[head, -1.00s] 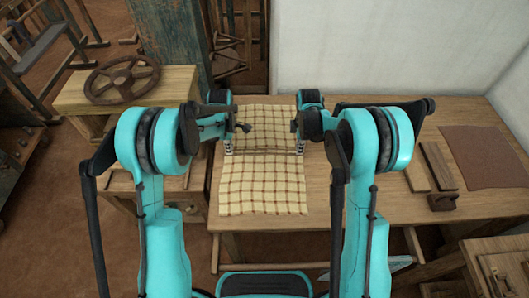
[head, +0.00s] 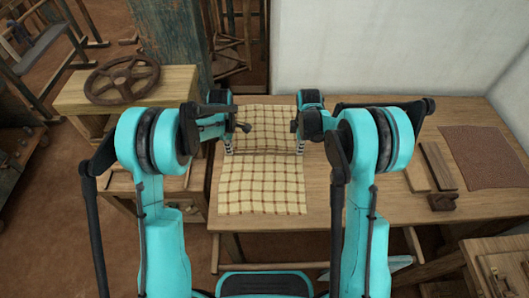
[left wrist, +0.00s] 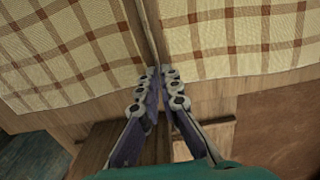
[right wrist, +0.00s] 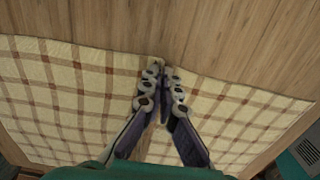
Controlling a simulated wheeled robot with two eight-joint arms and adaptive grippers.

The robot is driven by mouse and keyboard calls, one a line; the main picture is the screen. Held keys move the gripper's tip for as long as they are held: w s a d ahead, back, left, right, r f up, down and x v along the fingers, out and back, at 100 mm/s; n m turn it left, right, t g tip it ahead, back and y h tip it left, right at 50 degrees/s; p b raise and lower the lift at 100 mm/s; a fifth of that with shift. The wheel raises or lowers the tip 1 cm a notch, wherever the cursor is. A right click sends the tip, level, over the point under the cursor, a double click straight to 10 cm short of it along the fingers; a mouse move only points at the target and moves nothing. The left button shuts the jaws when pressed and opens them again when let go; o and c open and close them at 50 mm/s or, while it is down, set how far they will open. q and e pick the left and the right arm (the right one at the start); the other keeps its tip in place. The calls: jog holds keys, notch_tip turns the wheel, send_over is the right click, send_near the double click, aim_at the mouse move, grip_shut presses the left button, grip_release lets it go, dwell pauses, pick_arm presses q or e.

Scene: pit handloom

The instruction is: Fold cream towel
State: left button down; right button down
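The cream towel (head: 262,185) with a brown check lies on the wooden table. A raised crease runs across it between my two grippers, with one part behind it and one in front. My left gripper (head: 228,149) is at the crease's left end; in the left wrist view its fingertips (left wrist: 158,75) are together on the towel's edge (left wrist: 90,55). My right gripper (head: 299,148) is at the right end; in the right wrist view its fingertips (right wrist: 163,70) are together on the towel's edge (right wrist: 70,85). The fingers partly hide the pinched cloth.
On the table's right are wooden bars (head: 438,165), a small dark block (head: 443,202) and a brown mat (head: 487,156). A wooden wheel (head: 122,79) lies on a stand at the left. Bare tabletop (head: 375,215) shows right of the towel. A white wall stands behind.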

dwell(0.4)
